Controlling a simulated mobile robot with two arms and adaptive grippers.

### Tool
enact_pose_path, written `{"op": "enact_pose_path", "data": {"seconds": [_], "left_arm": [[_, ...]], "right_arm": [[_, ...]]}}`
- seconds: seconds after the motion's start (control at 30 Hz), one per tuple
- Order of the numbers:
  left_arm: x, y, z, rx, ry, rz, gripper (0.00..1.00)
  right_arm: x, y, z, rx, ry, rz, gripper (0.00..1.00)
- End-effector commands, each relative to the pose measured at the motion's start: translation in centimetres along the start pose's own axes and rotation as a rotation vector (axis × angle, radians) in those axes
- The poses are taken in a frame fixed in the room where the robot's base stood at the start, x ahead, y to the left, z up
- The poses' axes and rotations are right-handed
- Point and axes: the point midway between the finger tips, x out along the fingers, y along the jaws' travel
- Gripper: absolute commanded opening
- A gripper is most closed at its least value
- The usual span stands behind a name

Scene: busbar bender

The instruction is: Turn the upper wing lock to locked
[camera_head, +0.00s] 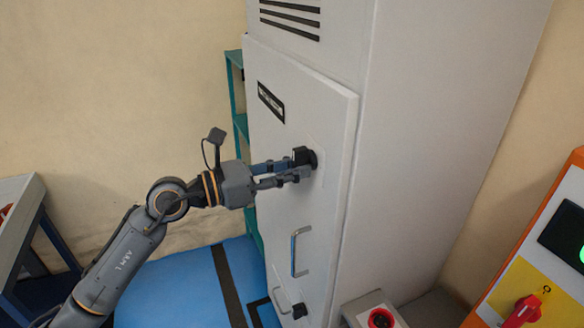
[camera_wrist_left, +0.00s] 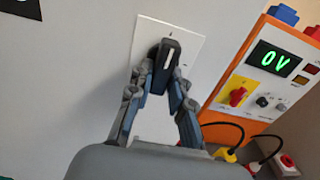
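The upper wing lock (camera_head: 312,158) is a black wing knob on the white cabinet door (camera_head: 305,95). In the left wrist view the wing lock (camera_wrist_left: 164,62) has a white line, nearly upright in the picture, on a white plate with small marks (camera_wrist_left: 190,40). My left gripper (camera_head: 300,166) is at the lock, with one finger on each side of the wing. In the left wrist view its fingertips (camera_wrist_left: 162,76) look closed against the wing's sides. The fingers partly hide the lock in the head view. My right gripper is not in view.
A metal door handle (camera_head: 294,252) and a lower black lock (camera_head: 299,311) sit below. An orange control panel (camera_head: 545,235) with a red knob stands at the right. A red button box (camera_head: 380,318) is near the cabinet base. A teal shelf (camera_head: 238,95) stands behind.

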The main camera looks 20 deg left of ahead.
Motion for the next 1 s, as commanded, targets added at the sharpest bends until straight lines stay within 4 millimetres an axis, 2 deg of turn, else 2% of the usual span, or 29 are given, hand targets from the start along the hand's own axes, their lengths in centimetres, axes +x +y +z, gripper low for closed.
{"op": "enact_pose_path", "data": {"seconds": [0.07, 0.37, 0.57, 0.77, 1.0], "left_arm": [[0.0, 0.0, 0.0, 0.0, 0.0, 0.0, 0.0], [0.0, 0.0, 0.0, 0.004, 0.0, 0.0, 0.0], [0.0, 0.1, -0.3, 0.05, -0.001, 0.0, 0.0], [0.0, 0.2, -0.6, 0.168, -0.001, 0.0, 0.0], [-0.1, 0.4, -0.7, 0.383, -0.002, 0.002, 0.0]], "right_arm": [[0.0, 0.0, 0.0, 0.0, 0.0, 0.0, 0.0], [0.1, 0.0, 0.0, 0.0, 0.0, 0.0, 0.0], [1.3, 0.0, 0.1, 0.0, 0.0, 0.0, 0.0], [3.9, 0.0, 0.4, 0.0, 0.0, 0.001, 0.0], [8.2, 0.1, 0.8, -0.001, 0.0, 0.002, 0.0]]}}
